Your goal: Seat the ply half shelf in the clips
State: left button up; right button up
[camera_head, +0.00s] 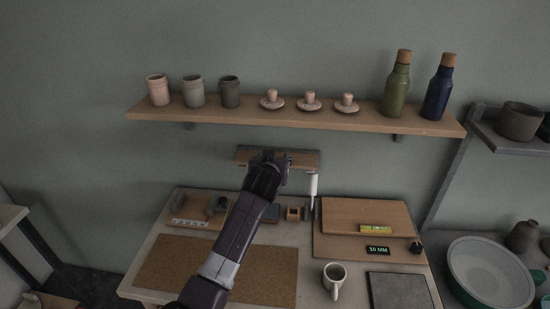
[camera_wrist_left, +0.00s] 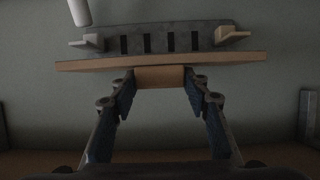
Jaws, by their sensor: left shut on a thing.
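The ply half shelf (camera_head: 304,160) is a short light-brown board below the long wall shelf in the head view. In the left wrist view, the ply half shelf (camera_wrist_left: 85,66) spans the middle, with a small wooden block on its near edge. My left gripper (camera_head: 270,158) is shut on this block; its fingers (camera_wrist_left: 160,92) sit on both sides of it. A dark slotted wall strip (camera_wrist_left: 157,40) with a pale clip (camera_wrist_left: 88,43) and another clip (camera_wrist_left: 232,36) at its ends lies beyond the board. I cannot tell whether board and clips touch. My right gripper is out of view.
The long wall shelf (camera_head: 300,117) above carries cups, lidded pieces and two bottles. The bench below holds a cork mat (camera_head: 200,268), a mug (camera_head: 334,277) and wooden boards (camera_head: 340,215).

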pick_arm(q)
jog(key=shift+f+b, duration=0.55)
jog(key=shift+f, duration=0.55)
jog(key=o, duration=1.3)
jog(key=shift+s, duration=0.15)
jog(key=shift+v, duration=3.7)
